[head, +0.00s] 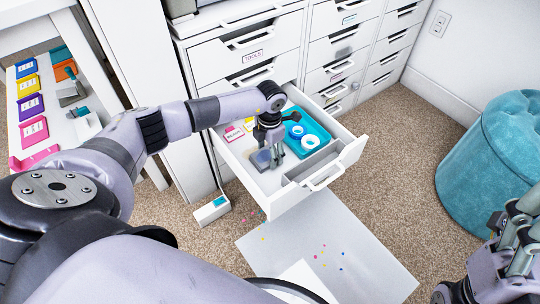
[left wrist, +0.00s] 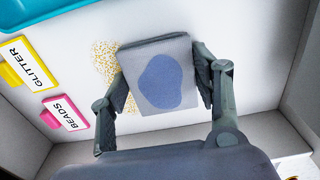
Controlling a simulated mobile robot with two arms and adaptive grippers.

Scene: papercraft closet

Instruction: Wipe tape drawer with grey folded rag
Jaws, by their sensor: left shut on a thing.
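The tape drawer (head: 288,203) is pulled open from the white cabinet. My left gripper (head: 268,153) reaches down inside it, shut on the grey folded rag (head: 261,159). In the left wrist view the rag (left wrist: 155,72) is a flat grey pad with a blue patch, held between both fingers. A patch of yellow-gold specks (left wrist: 104,62) lies on the white drawer floor beside and partly behind the rag. I cannot tell whether the rag touches the floor. My right gripper (head: 518,243) is at the lower right, away from the drawer; its fingertips are unclear.
A teal tray (head: 318,152) with tape rolls (head: 310,141) stands in the drawer, near a grey divider (head: 313,163). Pink BEADS (left wrist: 63,112) and yellow GLITTER (left wrist: 25,65) labels lie left. A white sheet (head: 345,250) with coloured specks lies on the carpet; a teal stool (head: 495,150) stands right.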

